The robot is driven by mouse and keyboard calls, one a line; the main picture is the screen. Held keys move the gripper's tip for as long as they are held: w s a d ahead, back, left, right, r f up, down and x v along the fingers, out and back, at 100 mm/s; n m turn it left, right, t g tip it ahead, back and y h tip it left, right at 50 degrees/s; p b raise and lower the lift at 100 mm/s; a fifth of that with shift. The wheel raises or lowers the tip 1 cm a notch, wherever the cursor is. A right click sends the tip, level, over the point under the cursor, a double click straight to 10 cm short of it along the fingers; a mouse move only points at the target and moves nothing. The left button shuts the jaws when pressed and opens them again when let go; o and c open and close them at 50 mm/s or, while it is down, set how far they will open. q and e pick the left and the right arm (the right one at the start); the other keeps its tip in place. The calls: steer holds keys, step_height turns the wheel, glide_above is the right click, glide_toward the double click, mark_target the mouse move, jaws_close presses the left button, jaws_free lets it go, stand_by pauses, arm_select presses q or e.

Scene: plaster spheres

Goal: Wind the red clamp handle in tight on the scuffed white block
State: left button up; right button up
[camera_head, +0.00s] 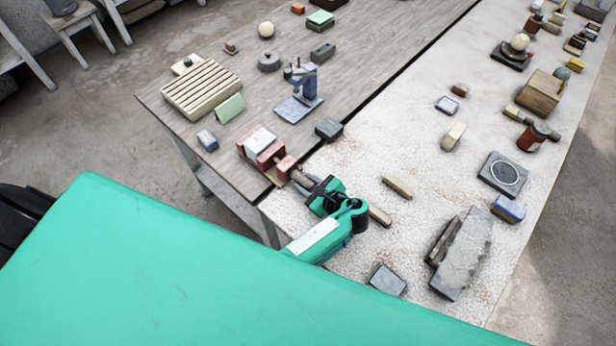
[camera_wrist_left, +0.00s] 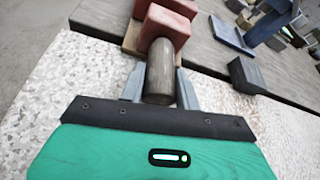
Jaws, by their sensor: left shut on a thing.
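The red clamp (camera_head: 286,165) sits near the front edge of the grey wooden table; its red body also shows at the top of the left wrist view (camera_wrist_left: 166,26). A white block (camera_head: 260,138) sits between its red parts; I cannot tell whether they press on it. The clamp's handle is a grey-brown cylinder (camera_wrist_left: 160,68) sticking out toward me. My left gripper (camera_head: 307,184) is shut on this handle, with one finger on each side of it in the left wrist view (camera_wrist_left: 160,88). My right gripper is not in view.
A blue press (camera_head: 300,95) and a dark block (camera_head: 328,129) stand behind the clamp. A slatted tan crate (camera_head: 201,89) is at the back left. Tan sticks (camera_head: 397,187) and a grey slab (camera_head: 465,255) lie on the pale speckled surface right of my gripper.

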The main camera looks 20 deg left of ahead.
arm_select(q)
steer(key=shift+r+m+g+p, duration=0.1)
steer(key=shift+m+g+p, duration=0.2)
steer(key=shift+p, duration=0.15)
steer(key=o, duration=0.9)
steer(key=shift+o, duration=0.4)
steer(key=shift+p, duration=0.35)
